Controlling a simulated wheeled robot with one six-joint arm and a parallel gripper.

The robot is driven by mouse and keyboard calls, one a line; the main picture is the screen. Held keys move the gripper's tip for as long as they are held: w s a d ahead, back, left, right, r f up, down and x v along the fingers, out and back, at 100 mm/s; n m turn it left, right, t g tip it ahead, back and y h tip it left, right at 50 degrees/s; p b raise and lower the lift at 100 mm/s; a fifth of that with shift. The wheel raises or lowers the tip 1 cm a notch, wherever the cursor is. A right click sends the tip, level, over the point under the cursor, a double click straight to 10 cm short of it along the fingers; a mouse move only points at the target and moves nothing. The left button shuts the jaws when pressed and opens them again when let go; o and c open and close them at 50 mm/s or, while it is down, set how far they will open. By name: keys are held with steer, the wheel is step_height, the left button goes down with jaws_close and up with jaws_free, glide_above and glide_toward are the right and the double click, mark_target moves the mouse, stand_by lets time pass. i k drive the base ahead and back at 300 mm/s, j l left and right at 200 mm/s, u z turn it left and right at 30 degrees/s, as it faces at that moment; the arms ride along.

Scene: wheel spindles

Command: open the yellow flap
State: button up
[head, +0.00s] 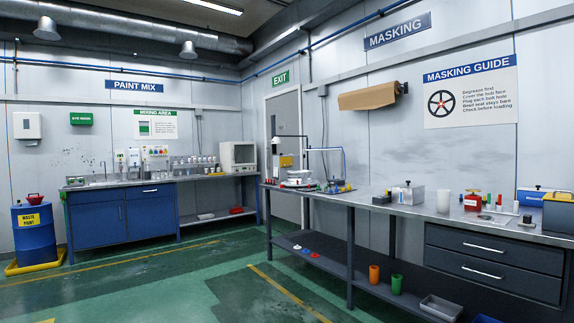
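My gripper is not in view. No part is clearly recognisable as a yellow flap from this distance. A dark box with a yellow top (560,196) sits at the right end of the same bench, cut off by the picture edge. Its yellow top looks closed. I cannot tell whether either yellow part is the flap.
The masking bench (400,207) runs along the right wall, with drawers (490,262) below. A blue mixing counter (152,212) stands at the back left. A blue waste drum (34,238) stands at far left. The green floor (200,290) in front is clear.

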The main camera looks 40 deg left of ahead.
mark_target(287, 160)
steer(key=i+j+u, duration=0.2)
steer(key=i, duration=0.15)
steer(key=i+u, duration=0.2)
steer(key=i+j+u, duration=0.25)
steer(key=i+u, duration=0.2)
steer(key=i, duration=0.25)
steer(key=i+u, duration=0.45)
steer(key=i, duration=0.3)
steer(key=i+l+u, duration=0.3)
steer(key=i+u, duration=0.15)
steer(key=i, duration=0.25)
steer(key=i+j, duration=0.15)
steer(key=i, duration=0.65)
steer(key=i+j+u, duration=0.1)
steer(key=i, duration=0.7)
steer(key=i+l+z, duration=0.15)
steer(key=i+z, duration=0.35)
steer(key=i, duration=0.5)
steer(key=i+j+z, duration=0.2)
steer(key=i+z, duration=0.3)
steer(key=i, duration=0.55)
steer(key=i+z, duration=0.4)
steer(key=i, duration=0.3)
steer(key=i+j+z, duration=0.15)
steer(key=i+z, duration=0.25)
steer(key=i, duration=0.35)
